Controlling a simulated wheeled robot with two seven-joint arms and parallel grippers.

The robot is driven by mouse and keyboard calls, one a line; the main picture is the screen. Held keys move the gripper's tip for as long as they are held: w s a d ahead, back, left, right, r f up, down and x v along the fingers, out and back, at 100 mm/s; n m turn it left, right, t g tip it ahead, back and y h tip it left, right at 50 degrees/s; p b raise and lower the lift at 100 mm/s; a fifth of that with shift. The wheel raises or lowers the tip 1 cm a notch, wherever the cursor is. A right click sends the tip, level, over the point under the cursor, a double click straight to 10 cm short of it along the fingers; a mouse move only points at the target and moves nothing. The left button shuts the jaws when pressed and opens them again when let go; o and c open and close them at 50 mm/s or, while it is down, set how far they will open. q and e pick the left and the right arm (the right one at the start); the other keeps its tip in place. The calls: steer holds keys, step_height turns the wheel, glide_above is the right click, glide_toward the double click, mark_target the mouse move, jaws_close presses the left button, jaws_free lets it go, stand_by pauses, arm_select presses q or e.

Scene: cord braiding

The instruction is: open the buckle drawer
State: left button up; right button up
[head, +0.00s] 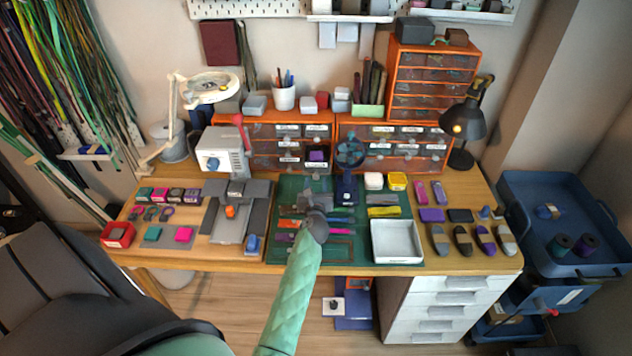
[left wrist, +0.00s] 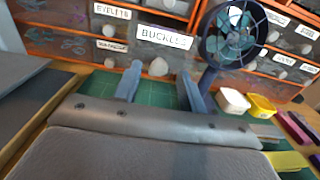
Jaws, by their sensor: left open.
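The buckle drawer (left wrist: 165,38), labelled "BUCKLES", is in the bottom row of the orange-framed cabinet in the left wrist view. Its pale round knob (left wrist: 158,67) shows below the label. In the head view the drawer front (head: 316,156) is at the back of the desk, and it looks shut. My left gripper (left wrist: 158,84) is open, its two blue-grey fingers appearing on either side of the knob with nothing held between them. Whether they touch the knob cannot be told. In the head view my left gripper (head: 316,216) is over the green mat. My right gripper is not in view.
A small blue fan (left wrist: 232,40) stands just right of the drawer. White and yellow boxes (left wrist: 260,106) sit further right. The green cutting mat (head: 290,187) holds tools and a white tray (head: 397,241). A white machine (head: 222,150) stands to the left.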

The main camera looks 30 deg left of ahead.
arm_select(q)
steer(key=b+v, duration=0.1)
steer(key=v, duration=0.4)
steer(key=shift+s+d, duration=0.15)
steer(key=shift+s, duration=0.05)
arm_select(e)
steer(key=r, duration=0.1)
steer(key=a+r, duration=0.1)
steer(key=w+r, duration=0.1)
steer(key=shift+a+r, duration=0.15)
